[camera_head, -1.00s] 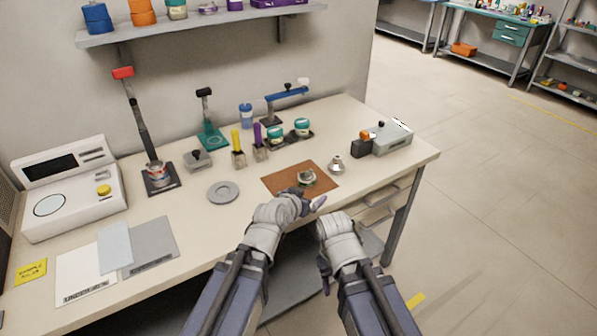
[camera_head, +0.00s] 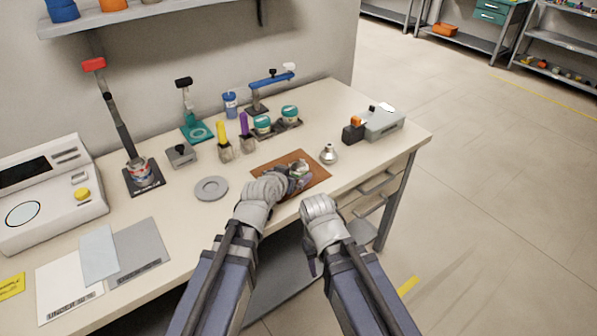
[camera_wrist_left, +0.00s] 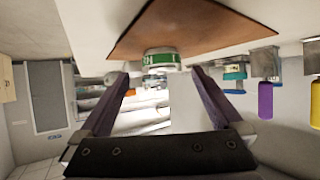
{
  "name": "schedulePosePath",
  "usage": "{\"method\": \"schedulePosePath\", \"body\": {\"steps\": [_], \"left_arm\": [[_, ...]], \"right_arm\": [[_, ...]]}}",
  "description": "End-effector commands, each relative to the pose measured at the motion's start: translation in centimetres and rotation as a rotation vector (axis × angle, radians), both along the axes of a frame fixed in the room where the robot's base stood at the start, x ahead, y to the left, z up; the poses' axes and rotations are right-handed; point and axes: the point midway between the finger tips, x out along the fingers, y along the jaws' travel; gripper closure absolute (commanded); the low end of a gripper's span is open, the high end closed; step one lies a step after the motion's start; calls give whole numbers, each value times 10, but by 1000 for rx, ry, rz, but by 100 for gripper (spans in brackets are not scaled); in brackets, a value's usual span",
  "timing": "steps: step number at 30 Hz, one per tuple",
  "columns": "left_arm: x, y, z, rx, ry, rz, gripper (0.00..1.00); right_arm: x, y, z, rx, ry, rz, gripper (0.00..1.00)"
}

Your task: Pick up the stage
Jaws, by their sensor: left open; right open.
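A small round piece with a green lettered band (camera_wrist_left: 161,57), which I take to be the stage, sits on a brown mat (camera_wrist_left: 205,25). In the head view the piece (camera_head: 299,168) is partly hidden by my left gripper (camera_head: 300,182). In the left wrist view the left gripper (camera_wrist_left: 160,88) is open, its two dark fingers apart and the piece just beyond and between their tips. I see no clear contact. My right gripper (camera_head: 309,262) is open and empty, hanging in front of the table edge, its fingers mostly hidden.
A small metal funnel-like piece (camera_head: 328,154) stands right of the mat. A grey box (camera_head: 383,123) is at the right end. Yellow (camera_head: 222,134) and purple (camera_head: 244,126) handled tools stand behind. Drawers (camera_head: 377,185) are below the tabletop.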

Motion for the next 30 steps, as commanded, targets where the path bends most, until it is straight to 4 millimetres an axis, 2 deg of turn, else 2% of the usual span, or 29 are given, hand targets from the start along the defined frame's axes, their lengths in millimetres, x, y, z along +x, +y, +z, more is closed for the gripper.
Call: {"method": "schedulePosePath", "body": {"steps": [10, 19, 30], "left_arm": [[40, -12, -22, -1, 0, 0, 0], [43, -13, -22, -1, 0, 0, 1], [43, -13, -22, -1, 0, 0, 43]], "right_arm": [[0, 0, -22, 0, 0, 0, 50], [0, 0, -22, 0, 0, 0, 50], [0, 0, -22, 0, 0, 0, 50]]}}
